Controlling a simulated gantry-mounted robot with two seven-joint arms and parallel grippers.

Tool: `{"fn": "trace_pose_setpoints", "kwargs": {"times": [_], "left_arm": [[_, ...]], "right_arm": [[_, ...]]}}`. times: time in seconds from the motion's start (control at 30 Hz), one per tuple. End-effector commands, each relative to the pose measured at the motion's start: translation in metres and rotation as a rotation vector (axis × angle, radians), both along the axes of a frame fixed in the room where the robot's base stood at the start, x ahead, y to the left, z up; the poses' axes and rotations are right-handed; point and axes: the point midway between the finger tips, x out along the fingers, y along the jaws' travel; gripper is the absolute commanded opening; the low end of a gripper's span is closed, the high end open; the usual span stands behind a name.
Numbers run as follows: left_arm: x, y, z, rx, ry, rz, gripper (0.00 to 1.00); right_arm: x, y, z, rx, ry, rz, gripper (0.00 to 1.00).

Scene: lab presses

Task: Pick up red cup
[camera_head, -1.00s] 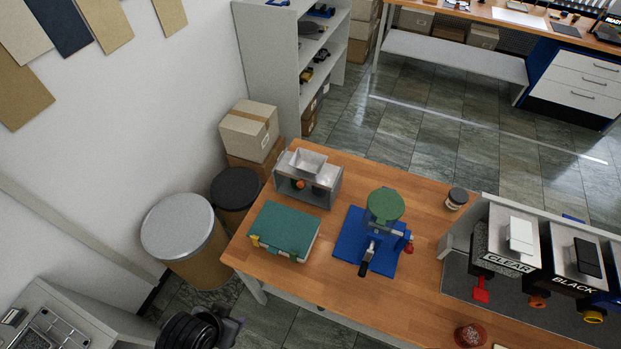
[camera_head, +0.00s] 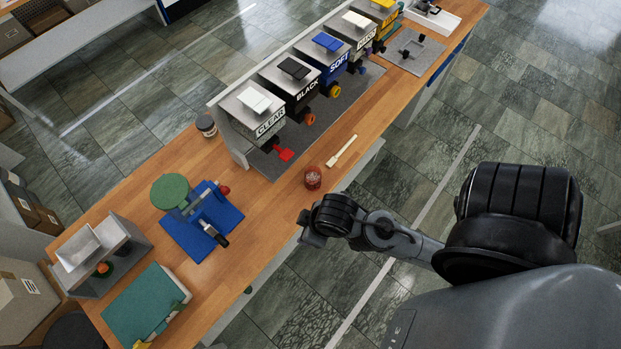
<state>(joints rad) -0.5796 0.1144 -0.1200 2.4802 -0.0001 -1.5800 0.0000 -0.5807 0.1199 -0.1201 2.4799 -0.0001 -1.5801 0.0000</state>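The red cup (camera_head: 313,178) is small and round, seen from above, and stands on the wooden table (camera_head: 272,208) near its front edge. My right arm comes in from the right, and its gripper (camera_head: 306,232) hangs just off the front edge, below the cup in the picture and apart from it. The fingers are dark and small, so I cannot tell whether they are open or shut. My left gripper is not in view.
A white spatula-like tool (camera_head: 342,151) lies right of the cup. A blue-based press (camera_head: 200,218), a teal case (camera_head: 146,304) and a grey device (camera_head: 100,258) stand left. Table around the cup is mostly clear.

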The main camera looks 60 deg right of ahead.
Motion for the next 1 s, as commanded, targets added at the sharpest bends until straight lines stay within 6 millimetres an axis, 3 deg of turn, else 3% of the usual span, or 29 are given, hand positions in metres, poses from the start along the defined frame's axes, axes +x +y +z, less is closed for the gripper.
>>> {"fn": "trace_pose_setpoints", "kwargs": {"times": [0.47, 0.8, 1.0], "left_arm": [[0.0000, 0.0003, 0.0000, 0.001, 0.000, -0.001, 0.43], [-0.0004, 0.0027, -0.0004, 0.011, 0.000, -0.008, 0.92], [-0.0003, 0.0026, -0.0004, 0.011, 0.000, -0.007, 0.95]], "right_arm": [[0.0000, -0.0010, 0.0000, -0.004, -0.001, 0.003, 0.57], [0.0002, 0.0000, 0.0002, 0.000, 0.000, 0.000, 0.57], [0.0002, 0.0009, 0.0002, 0.004, 0.000, -0.002, 0.57]]}}
